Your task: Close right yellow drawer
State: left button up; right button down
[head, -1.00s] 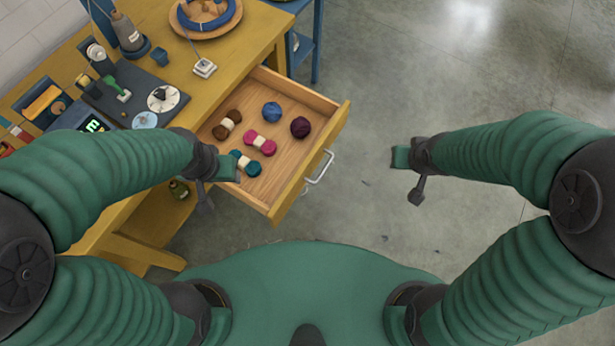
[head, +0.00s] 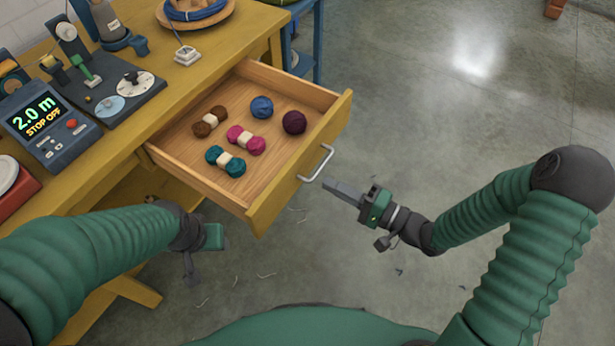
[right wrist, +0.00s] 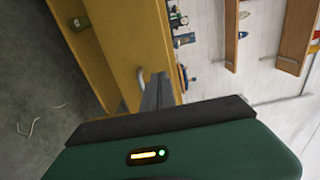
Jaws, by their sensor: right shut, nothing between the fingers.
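The right yellow drawer (head: 262,205) stands pulled out of the yellow workbench (head: 197,85), its wooden inside showing. It holds several wool skeins: brown, pink, teal, blue and dark purple. A metal handle (head: 318,163) sits on its front. My right gripper (head: 330,184) is shut and empty, just off the drawer front beside the handle. In the right wrist view, the shut fingers (right wrist: 157,92) point toward the yellow front close to the handle (right wrist: 142,90); I cannot tell if they touch. My left gripper (head: 190,268) hangs left of the drawer, its fingers not clear.
On the bench are a digital display box (head: 45,122), a dark board with dials (head: 125,92) and a wooden plate with blue cable (head: 195,12). A blue stand (head: 302,50) is behind the drawer. The floor to the right is open.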

aim_at(295, 168)
jog(key=b+x, duration=0.2)
jog(key=x, duration=0.4)
jog(key=shift+w+a+f, duration=0.1)
jog(key=shift+a+f, duration=0.05)
jog(key=shift+a, duration=0.25)
jog(key=shift+w+a, duration=0.25)
jog(key=shift+a, duration=0.1)
jog(key=shift+d, duration=0.25)
